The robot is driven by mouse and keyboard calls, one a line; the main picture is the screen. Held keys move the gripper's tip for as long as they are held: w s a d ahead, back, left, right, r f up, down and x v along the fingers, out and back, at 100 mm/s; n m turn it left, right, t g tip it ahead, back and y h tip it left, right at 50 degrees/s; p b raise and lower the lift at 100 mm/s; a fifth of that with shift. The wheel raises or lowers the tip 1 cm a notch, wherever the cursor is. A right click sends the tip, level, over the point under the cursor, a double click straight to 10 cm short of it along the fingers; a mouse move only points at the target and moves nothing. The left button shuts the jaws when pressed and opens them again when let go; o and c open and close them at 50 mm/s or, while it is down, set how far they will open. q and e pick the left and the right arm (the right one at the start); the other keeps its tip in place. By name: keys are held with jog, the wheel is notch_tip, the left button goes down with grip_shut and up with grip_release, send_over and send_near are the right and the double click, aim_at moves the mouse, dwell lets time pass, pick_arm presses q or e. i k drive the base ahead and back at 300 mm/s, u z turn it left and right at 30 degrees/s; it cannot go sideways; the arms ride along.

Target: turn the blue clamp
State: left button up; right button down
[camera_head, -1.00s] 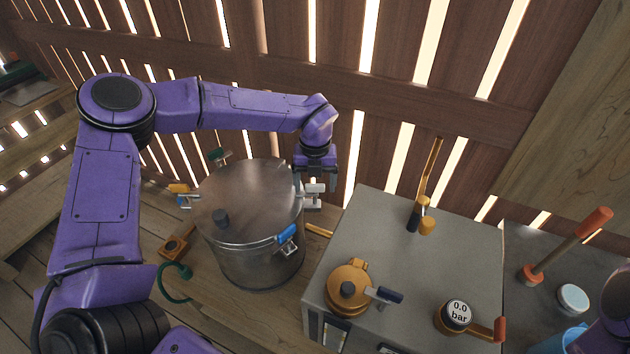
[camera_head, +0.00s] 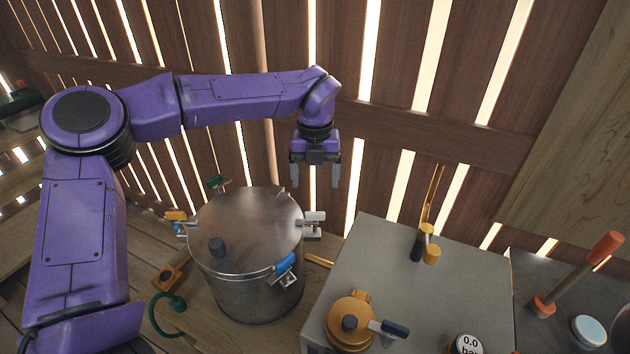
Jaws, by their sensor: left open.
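The blue clamp (camera_head: 285,265) sits on the front right rim of a round steel pot (camera_head: 254,298) with a flat lid (camera_head: 245,222). My left gripper (camera_head: 315,176) points down above and behind the white clamp. Its two grey fingers are apart, with nothing between them. It is clear of the blue clamp. My right gripper does not show.
A grey-topped unit (camera_head: 395,264) right of the pot carries a brass valve (camera_head: 352,322), a brass lever (camera_head: 432,200) and a gauge (camera_head: 466,345). A slatted wooden wall (camera_head: 400,80) is behind.

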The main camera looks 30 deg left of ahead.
aim_at(282, 269)
jog(key=k, duration=1)
